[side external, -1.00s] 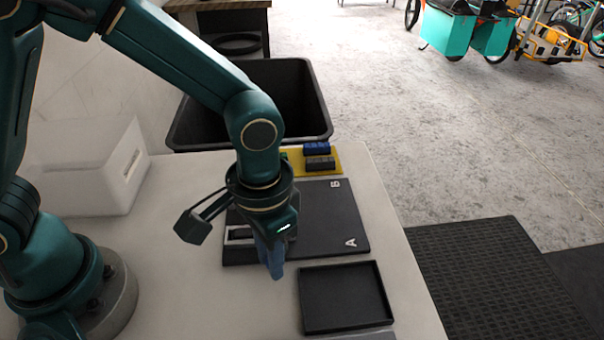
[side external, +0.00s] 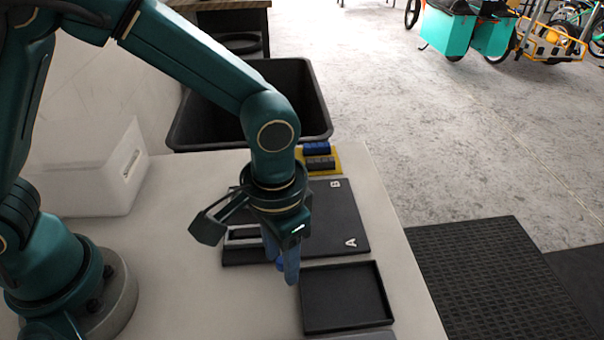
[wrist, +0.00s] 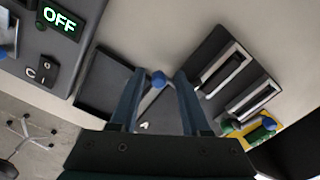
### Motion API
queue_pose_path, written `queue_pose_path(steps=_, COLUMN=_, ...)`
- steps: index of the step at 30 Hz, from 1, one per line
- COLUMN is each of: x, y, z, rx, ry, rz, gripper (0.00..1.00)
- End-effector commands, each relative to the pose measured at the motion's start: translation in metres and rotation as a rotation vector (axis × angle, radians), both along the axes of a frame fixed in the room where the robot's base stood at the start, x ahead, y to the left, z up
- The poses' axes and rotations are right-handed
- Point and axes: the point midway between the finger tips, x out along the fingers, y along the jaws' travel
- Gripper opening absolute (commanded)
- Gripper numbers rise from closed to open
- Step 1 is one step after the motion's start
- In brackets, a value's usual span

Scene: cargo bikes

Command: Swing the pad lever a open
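The black pad (side external: 335,215) lies flat on the table, with white letters A (side external: 350,243) and B on it. A grey lever with a round blue knob (wrist: 158,79) shows in the wrist view beside a white letter mark. The knob is also partly visible low behind my fingers in the side view (side external: 280,265). My gripper (wrist: 159,75) points down at the pad's near edge. Its two blue-grey fingers stand apart, with the knob between their tips and gaps on both sides. My gripper hides much of the lever in the side view.
A shallow black tray (side external: 345,325) lies close in front of the pad. A yellow holder (side external: 330,165) with dark and blue pieces is behind it. A large black bin (side external: 315,115) stands beyond. A box with an OFF display (wrist: 60,20) shows in the wrist view.

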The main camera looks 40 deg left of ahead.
Motion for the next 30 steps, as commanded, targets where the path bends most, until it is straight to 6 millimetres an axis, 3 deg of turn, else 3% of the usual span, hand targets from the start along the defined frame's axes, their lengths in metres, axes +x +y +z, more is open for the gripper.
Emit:
queue_pose_path(steps=8, x=0.003, y=-0.002, z=0.003, rx=-0.009, ry=-0.012, rz=0.001, gripper=0.45)
queue_pose_path(steps=21, x=0.001, y=-0.001, z=0.041, rx=-0.006, ry=-0.006, rz=0.001, gripper=0.45)
queue_pose_path(steps=30, x=0.001, y=-0.001, z=0.053, rx=-0.005, ry=-0.005, rz=0.002, gripper=0.45)
